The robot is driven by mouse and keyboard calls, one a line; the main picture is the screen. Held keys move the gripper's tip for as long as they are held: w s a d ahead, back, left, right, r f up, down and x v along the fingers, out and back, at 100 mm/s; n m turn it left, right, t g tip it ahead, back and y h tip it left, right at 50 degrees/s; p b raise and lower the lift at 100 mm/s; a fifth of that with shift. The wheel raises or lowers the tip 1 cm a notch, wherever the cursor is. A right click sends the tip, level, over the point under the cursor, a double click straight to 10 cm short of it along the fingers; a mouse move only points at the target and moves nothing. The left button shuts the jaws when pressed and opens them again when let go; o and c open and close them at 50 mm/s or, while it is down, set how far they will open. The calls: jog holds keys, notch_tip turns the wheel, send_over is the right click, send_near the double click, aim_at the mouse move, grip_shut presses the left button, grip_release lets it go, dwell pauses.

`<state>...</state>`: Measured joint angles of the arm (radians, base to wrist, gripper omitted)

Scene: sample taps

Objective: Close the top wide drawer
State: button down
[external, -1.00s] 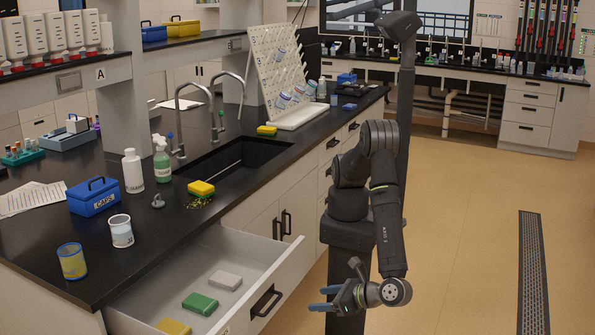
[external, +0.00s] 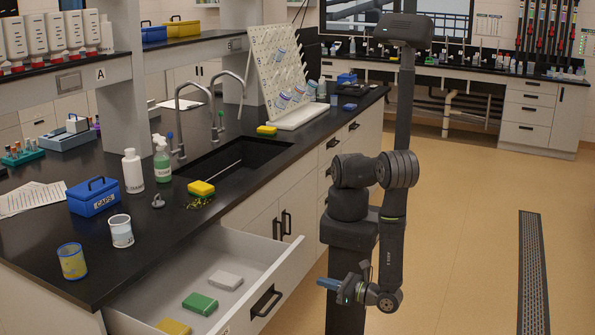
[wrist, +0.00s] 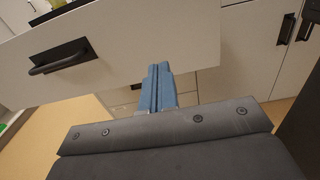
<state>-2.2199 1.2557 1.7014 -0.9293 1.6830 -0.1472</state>
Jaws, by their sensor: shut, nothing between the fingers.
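The top wide drawer (external: 232,262) is pulled out from the bench on the left in the external view. Its white front carries a black handle (external: 265,300), and several sponge-like blocks lie inside. In the wrist view the drawer front (wrist: 150,45) fills the upper left, with its handle (wrist: 62,57) at far left. My gripper (external: 322,283) is shut and empty, to the right of the drawer front in the external view, apart from the handle. Its blue fingers (wrist: 158,85) are together, near the lower right part of the front in the wrist view; contact cannot be told.
The black bench top (external: 150,235) holds a blue box (external: 94,197), two cups and bottles near the sink (external: 235,160). Closed cabinet doors (external: 280,215) stand right behind the open drawer. The floor (external: 455,240) to the right is clear.

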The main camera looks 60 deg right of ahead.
aim_at(292, 273)
jog(key=w, duration=0.8)
jog(key=shift+w, duration=0.35)
jog(key=w, duration=3.3)
jog(key=shift+w, duration=0.3)
jog(key=shift+w+r, duration=0.1)
jog(key=shift+w, duration=0.65)
jog(key=s, duration=1.4)
jog(key=shift+s, duration=0.3)
jog(key=w, duration=1.4)
jog(key=shift+w, duration=0.1)
